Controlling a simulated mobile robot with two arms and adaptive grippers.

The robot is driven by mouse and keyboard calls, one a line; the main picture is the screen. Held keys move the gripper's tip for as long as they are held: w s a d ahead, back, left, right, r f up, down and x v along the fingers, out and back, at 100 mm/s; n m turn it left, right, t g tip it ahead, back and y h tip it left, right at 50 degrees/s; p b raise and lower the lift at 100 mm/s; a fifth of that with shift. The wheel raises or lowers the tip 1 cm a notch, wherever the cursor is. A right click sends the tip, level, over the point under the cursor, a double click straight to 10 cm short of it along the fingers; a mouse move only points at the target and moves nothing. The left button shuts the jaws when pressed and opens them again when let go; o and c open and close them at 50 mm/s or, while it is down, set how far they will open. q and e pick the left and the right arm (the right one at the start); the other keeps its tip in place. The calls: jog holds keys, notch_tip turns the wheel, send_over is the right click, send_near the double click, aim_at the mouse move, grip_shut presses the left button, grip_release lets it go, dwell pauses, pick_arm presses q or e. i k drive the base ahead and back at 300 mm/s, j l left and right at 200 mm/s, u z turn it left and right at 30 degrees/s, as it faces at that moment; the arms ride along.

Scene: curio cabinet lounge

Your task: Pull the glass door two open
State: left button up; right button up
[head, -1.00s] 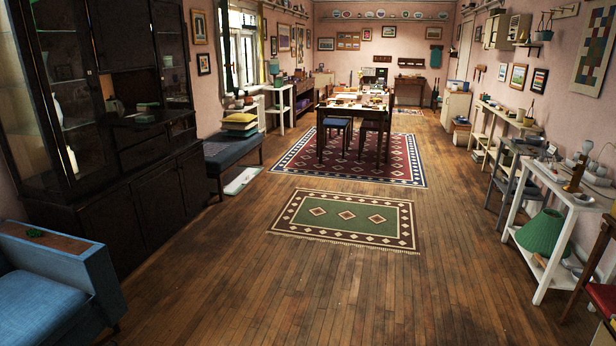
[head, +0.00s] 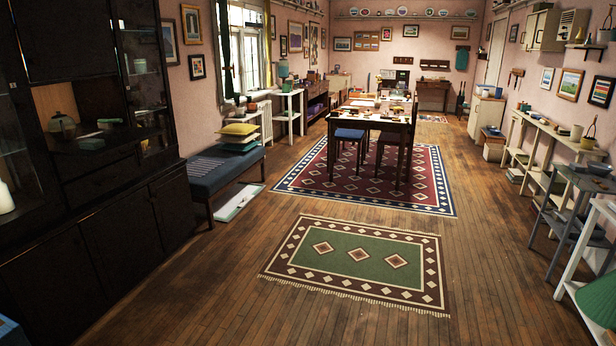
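A tall dark wooden cabinet (head: 95,190) stands along the left side of the head view. It has glass-fronted sections above and dark solid doors below. One glass section (head: 142,75) is at its right end, with small items on shelves behind it. Another glass section (head: 15,150) is at the left picture edge, with a white bottle inside. An open niche between them holds a teapot (head: 62,122) and a green item. I cannot tell which glass door is number two, or whether either stands ajar. Neither of my grippers is in view.
A blue-grey bench (head: 222,178) with stacked cushions (head: 238,137) stands just past the cabinet. A green rug (head: 355,250) lies on open wooden floor ahead. A cluttered table (head: 376,118) stands farther back on a red rug (head: 320,185). White shelving (head: 570,265) lines the right.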

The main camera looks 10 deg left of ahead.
aim_at(113, 5)
jog(key=i+j+u, duration=0.2)
jog(key=i+u, duration=0.2)
jog(key=i, duration=0.3)
jog(key=i+u, duration=0.4)
jog(key=i, duration=0.3)
jog(key=i+l+u, duration=0.2)
jog(key=i+u, duration=0.2)
jog(key=i, duration=0.3)
jog(key=i+u, duration=0.2)
jog(key=i, duration=1)
jog(key=i+l+u, duration=0.2)
jog(key=i, duration=0.95)
jog(key=j, duration=0.15)
